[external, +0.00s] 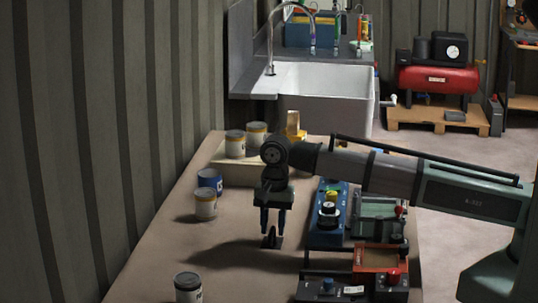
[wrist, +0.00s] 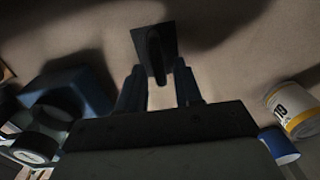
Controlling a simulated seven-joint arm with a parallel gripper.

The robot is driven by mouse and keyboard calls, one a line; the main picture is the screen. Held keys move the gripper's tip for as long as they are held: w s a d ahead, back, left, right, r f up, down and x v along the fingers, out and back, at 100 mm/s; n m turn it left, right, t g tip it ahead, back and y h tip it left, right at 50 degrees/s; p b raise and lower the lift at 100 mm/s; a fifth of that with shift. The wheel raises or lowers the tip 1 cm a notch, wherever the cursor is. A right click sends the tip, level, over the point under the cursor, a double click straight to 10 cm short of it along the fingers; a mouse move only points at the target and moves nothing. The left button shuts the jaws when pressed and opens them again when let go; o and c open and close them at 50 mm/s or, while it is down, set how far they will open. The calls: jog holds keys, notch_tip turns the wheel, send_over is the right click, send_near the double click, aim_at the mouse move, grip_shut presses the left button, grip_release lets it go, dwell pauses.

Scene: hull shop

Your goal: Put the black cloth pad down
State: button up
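The black cloth pad (external: 277,243) is a small dark square with an upright grip on top. It appears to lie flat on the brown bench, below my gripper (external: 272,234). In the wrist view the pad (wrist: 171,36) is just beyond the fingertips, and its rounded grip reaches back toward the gap between them. My gripper (wrist: 159,68) points down with its two fingers apart. Bare bench shows between each finger and the grip, so neither finger appears to touch it.
Several paint tins (external: 205,204) stand left of and behind my gripper, and one tin (external: 188,288) stands at the front. A blue tool case (external: 327,236) and a red-framed tray (external: 379,259) are on the right.

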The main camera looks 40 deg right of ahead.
jog(key=shift+o, duration=0.2)
jog(key=shift+r, duration=0.1)
notch_tip(320, 180, up, 12)
jog(key=shift+s+d, duration=0.15)
dwell(0.5)
dwell(0.4)
